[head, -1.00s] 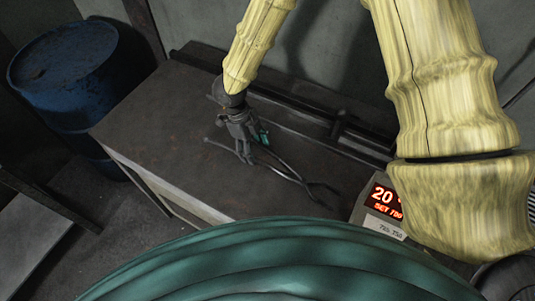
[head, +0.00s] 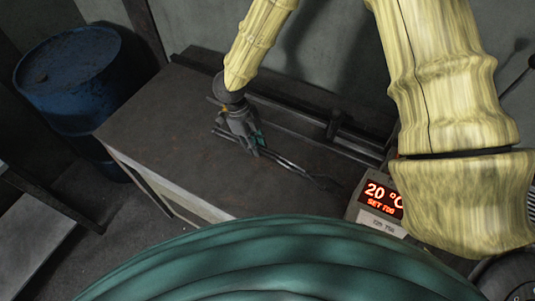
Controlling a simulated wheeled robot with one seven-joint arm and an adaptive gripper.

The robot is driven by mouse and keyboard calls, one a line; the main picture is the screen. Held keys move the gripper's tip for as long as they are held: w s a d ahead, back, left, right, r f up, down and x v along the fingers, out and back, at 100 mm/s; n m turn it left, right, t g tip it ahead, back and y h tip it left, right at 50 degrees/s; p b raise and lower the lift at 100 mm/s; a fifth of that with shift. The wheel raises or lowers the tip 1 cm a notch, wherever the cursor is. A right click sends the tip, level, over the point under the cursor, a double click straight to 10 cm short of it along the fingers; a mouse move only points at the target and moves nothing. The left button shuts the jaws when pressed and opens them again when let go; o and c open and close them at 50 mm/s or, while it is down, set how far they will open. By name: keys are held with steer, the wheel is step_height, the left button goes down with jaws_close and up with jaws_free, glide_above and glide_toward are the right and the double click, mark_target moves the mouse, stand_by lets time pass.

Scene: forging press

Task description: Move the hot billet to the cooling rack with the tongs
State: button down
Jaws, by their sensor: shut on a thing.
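My gripper (head: 254,148) is over the dark bench top and shut on the tongs (head: 290,165). The tongs are long, dark metal, and slant down to the right. Their arms lie close together, and their far end is near the bench's right side. I cannot make out a billet between their tips. No glowing billet shows in this view, and I cannot pick out a cooling rack with certainty.
The dark bench (head: 155,112) has free room left of my gripper. A dark rail (head: 290,110) runs along its back. A controller box with a red display (head: 382,196) reads 20 °C. A blue drum (head: 70,75) stands at the left.

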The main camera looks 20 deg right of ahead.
steer(key=shift+r+p, duration=3)
steer(key=shift+r, duration=0.85)
